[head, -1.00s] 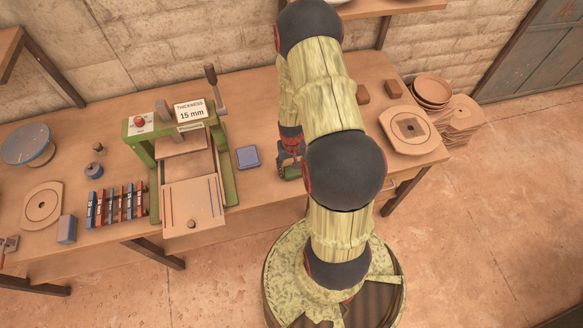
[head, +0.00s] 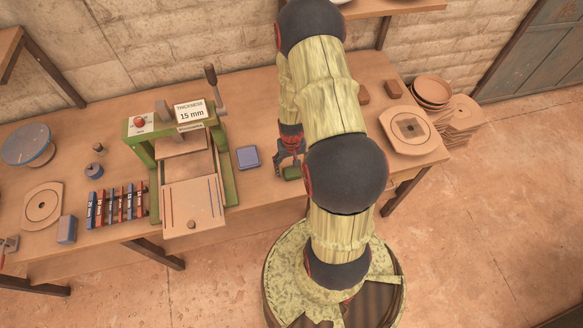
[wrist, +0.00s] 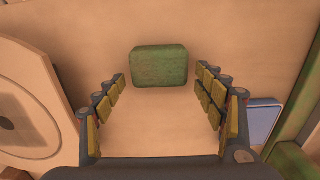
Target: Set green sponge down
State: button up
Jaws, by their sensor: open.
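The green sponge (wrist: 159,66) lies flat on the bare wooden tabletop in the wrist view. In the head view, part of the sponge (head: 291,173) shows beside my arm near the table's front edge; the arm hides the rest. My gripper (wrist: 158,92) is open, its two fingers spread wide on either side. The sponge sits beyond the fingertips, in line with the gap between them, and no finger touches it. In the head view, my gripper (head: 288,160) is just behind the sponge, partly hidden by my arm.
A blue block (head: 248,157) lies left of the sponge, beside the green press (head: 188,167) with its "THICKNESS 15 mm" sign. A square plate with a round centre (head: 409,130) lies to the right. Brown bowls (head: 432,91) stand at the back right. Tabletop around the sponge is clear.

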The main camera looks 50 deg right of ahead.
notch_tip(320, 180, up, 11)
notch_tip(320, 180, up, 10)
jog(key=n+t, duration=0.1)
send_over(291, 167)
jog(key=w+a, duration=0.3)
jog(key=a, duration=0.1)
jog(key=a+r+n+t, duration=0.2)
jog(key=a+r, duration=0.7)
jog(key=r, duration=0.5)
jog(key=s+a+r+n+t, duration=0.2)
jog(key=s+a+r+n, duration=0.1)
jog(key=s+a+r, duration=0.8)
jog(key=shift+s+r+t+p, duration=0.3)
jog(key=shift+r+p, duration=0.1)
jog(key=shift+r, duration=0.3)
jog(key=shift+f, duration=0.1)
notch_tip(291, 167, down, 11)
jog(key=b, duration=1)
jog(key=shift+b, duration=0.4)
